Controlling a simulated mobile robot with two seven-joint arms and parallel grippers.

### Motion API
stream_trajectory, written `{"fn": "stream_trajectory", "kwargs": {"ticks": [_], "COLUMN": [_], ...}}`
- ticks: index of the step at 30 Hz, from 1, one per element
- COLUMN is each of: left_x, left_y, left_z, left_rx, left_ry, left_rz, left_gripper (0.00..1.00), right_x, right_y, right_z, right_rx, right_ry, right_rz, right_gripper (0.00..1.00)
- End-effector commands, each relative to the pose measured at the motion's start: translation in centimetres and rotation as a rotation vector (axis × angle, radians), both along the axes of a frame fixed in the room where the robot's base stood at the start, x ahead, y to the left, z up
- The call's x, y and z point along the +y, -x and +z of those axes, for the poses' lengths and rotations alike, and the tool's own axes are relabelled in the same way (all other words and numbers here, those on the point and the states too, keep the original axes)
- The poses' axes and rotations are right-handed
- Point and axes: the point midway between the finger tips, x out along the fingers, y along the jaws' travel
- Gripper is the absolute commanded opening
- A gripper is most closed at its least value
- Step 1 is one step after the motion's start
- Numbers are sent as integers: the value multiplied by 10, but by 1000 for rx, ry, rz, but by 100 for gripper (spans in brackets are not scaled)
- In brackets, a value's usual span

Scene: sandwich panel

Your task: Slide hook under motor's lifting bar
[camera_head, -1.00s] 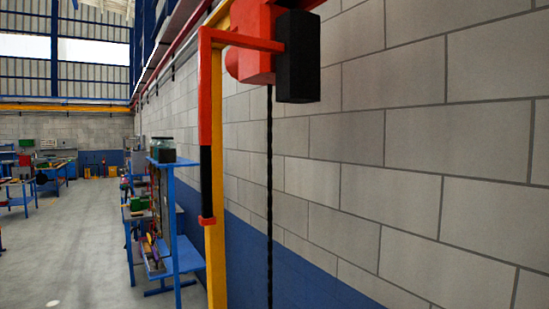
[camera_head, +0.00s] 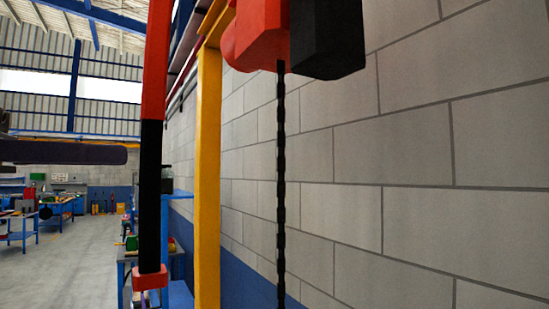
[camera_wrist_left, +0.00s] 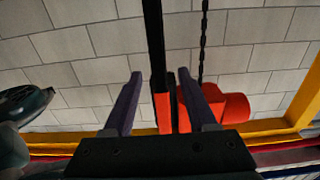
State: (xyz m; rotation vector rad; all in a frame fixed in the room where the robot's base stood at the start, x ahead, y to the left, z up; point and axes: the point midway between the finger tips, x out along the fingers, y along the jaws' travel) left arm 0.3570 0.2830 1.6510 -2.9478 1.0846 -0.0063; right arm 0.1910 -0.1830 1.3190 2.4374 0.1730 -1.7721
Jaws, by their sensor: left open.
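A red hoist body (camera_head: 260,35) with a black box (camera_head: 325,38) is at the top of the head view. A dark chain (camera_head: 281,170) hangs below it. A hanging control arm (camera_head: 151,195), red above and black below with a red end, is left of the chain. My left gripper (camera_head: 112,154) comes in from the left, just left of the black section. In the left wrist view, my open left gripper (camera_wrist_left: 160,90) has a finger on each side of the black and red control arm (camera_wrist_left: 157,55); contact is unclear. I see no hook, motor or lifting bar, nor my right gripper.
A yellow post (camera_head: 207,180) stands behind the control arm. A grey block wall (camera_head: 430,200) fills the right side. Blue workbenches (camera_head: 65,207) stand farther back at the left, with open floor (camera_head: 85,250) in front of them.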

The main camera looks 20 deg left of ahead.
Motion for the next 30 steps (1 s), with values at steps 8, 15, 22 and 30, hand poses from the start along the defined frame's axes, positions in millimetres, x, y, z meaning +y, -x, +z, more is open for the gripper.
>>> {"fn": "stream_trajectory", "kwargs": {"ticks": [8,15,22,30], "left_x": [-30,-49,-55,-55], "left_y": [-34,-57,-64,-63], "left_z": [9,5,-1,-1], "left_rx": [2,4,4,4], "left_ry": [4,3,-1,-1], "left_rz": [-1,0,-1,-1], "left_gripper": [57,57,57,48], "right_x": [-1,-1,-1,-1], "right_y": [2,2,1,1], "right_z": [47,70,74,73], "right_rx": [6,5,3,1], "right_ry": [3,4,4,4], "right_rz": [1,2,2,2], "right_gripper": [0,0,0,0]}}
